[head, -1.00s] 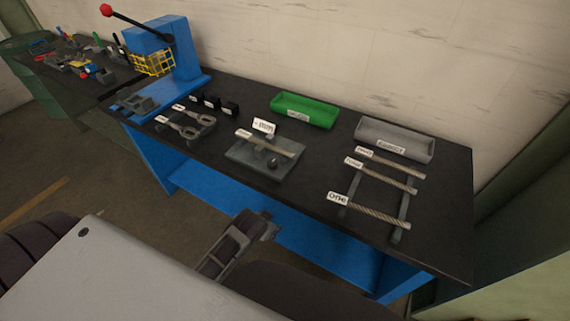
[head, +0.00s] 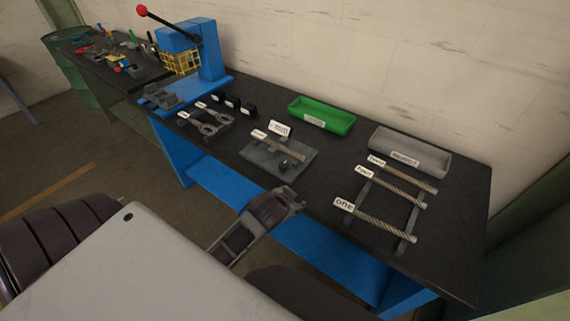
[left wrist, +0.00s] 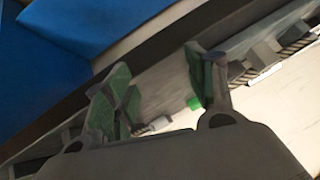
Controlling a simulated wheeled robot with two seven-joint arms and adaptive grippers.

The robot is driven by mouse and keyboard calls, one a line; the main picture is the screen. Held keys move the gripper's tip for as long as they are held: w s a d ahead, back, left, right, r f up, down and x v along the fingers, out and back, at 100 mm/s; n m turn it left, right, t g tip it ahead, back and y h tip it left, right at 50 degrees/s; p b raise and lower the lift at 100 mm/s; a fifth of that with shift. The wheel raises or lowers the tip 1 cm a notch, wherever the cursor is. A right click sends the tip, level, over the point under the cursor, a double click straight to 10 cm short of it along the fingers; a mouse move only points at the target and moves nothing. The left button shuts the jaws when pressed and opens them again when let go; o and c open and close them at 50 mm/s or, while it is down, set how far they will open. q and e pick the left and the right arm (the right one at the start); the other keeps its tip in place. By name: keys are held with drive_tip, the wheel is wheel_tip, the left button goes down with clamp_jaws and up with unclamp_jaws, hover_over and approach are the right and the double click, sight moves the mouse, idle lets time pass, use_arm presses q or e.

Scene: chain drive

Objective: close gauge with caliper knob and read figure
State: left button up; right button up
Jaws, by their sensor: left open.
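The caliper gauge lies on a grey plate (head: 256,158) near the front middle of the dark bench. It has a pale beam (head: 285,147), a small dark knob (head: 284,165) on its front side, and a white display card (head: 279,129) behind. The figure on the card is too small to read. My left gripper (head: 291,196) is in front of the bench's front edge, nearer to me than the gauge and apart from it. In the left wrist view its two green-padded fingers (left wrist: 160,88) stand apart with nothing gripped. My right gripper is not in view.
A green tray (head: 321,115) and a grey tray (head: 410,150) stand along the back. Several labelled chain pieces (head: 385,228) lie on a rack at right. Two wrench-like tools (head: 209,128) lie left of the gauge. A blue press (head: 190,52) with a red-knobbed lever stands farther left.

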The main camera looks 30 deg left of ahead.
use_arm(q)
drive_tip(key=w+d+r+m+t+h, duration=0.1)
drive_tip(key=w+d+r+m+t, duration=0.15)
drive_tip(key=w+r+t, duration=0.55)
drive_tip(key=w+d+r+m+t+h, duration=0.15)
drive_tip(key=w+r+m, duration=0.35)
drive_tip(key=r, duration=0.7)
drive_tip(key=w+d+r+m+t+h, duration=0.2)
drive_tip(key=d+r+m+h, duration=0.5)
drive_tip(key=r+m+h, duration=0.15)
drive_tip(key=s+d+m+g+h, duration=0.3)
drive_tip(key=d+m+g+h, duration=0.6)
drive_tip(key=m, duration=0.5)
drive_tip(key=a+f+m+g+y, duration=0.8)
drive_tip(key=f+g+y, duration=0.1)
drive_tip(key=f, duration=0.4)
drive_tip(key=s+a+n+g+y, duration=0.1)
drive_tip(key=a+y, duration=0.8)
drive_tip(key=a, duration=1.2)
drive_tip(key=shift+a+r+g+y, duration=0.2)
drive_tip(key=shift+r+g+y, duration=0.1)
drive_tip(key=shift+g, duration=0.15)
